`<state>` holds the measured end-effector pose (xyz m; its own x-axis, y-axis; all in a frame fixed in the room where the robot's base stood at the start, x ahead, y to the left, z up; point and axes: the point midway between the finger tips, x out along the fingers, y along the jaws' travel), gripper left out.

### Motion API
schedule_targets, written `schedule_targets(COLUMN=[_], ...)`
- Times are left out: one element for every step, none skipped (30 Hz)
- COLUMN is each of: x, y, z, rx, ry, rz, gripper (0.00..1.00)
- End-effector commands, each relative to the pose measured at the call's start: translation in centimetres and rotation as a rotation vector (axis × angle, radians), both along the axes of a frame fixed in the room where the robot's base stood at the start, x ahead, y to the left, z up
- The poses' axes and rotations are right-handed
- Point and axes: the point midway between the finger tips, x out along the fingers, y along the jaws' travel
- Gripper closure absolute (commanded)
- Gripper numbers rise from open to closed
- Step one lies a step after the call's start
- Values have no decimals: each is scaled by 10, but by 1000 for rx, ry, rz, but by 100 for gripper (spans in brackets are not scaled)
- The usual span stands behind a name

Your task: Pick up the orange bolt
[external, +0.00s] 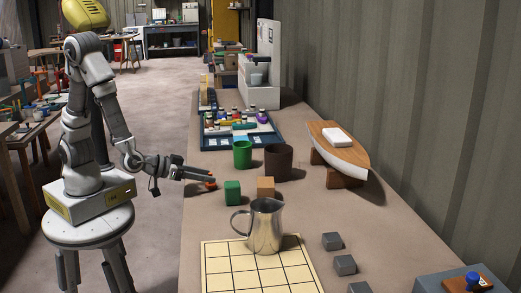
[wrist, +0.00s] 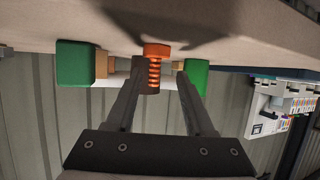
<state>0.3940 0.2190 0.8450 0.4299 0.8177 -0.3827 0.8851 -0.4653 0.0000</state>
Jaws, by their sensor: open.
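The orange bolt (wrist: 154,65) shows in the wrist view, which looks upside down with the tabletop at the top. Its wide head is against the tabletop and its threaded shaft points away from it, so it seems to stand on its head. My gripper (wrist: 156,77) is open, with one finger on each side of the bolt in that view. I see no clear contact, and how far the bolt is between the fingers is hard to tell. In the external view, my gripper (external: 212,178) is low at the table's left edge, and the bolt (external: 210,186) is a small orange patch by its tips.
A green block (external: 232,193), a wooden block (external: 265,187), a green cup (external: 242,154) and a brown cup (external: 278,162) stand close beyond my gripper. A metal pitcher (external: 265,228) stands by a grid board (external: 225,267). A boat model (external: 338,150) is farther right.

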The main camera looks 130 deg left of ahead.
Motion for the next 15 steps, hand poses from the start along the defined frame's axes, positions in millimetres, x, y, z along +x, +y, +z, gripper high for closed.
schedule_targets(x=[2, 3, 6, 9, 12, 16, 19, 21, 23, 25, 26, 27, 28, 29, 29], y=[3, 5, 8, 11, 14, 19, 22, 25, 30, 33, 35, 37, 38, 39, 39], z=[-3, -4, -7, -10, -12, -15, -17, -19, -20, -21, -21, -22, -22, -22, -22], rx=[0, 0, 0, 0, 1, 0, 0, 0, 0, 1, 1, 0, 0, 0, 0], ry=[0, 1, 0, 0, -1, -2, -2, 0, 0, 0, 0, 1, 0, 1, 1], rz=[1, 2, 2, 2, 4, 5, 4, 3, 3, 4, 3, 2, 1, 0, 0], gripper=[46, 46, 46, 46, 46, 46, 46, 46, 46, 46, 46, 46, 46, 46, 46])
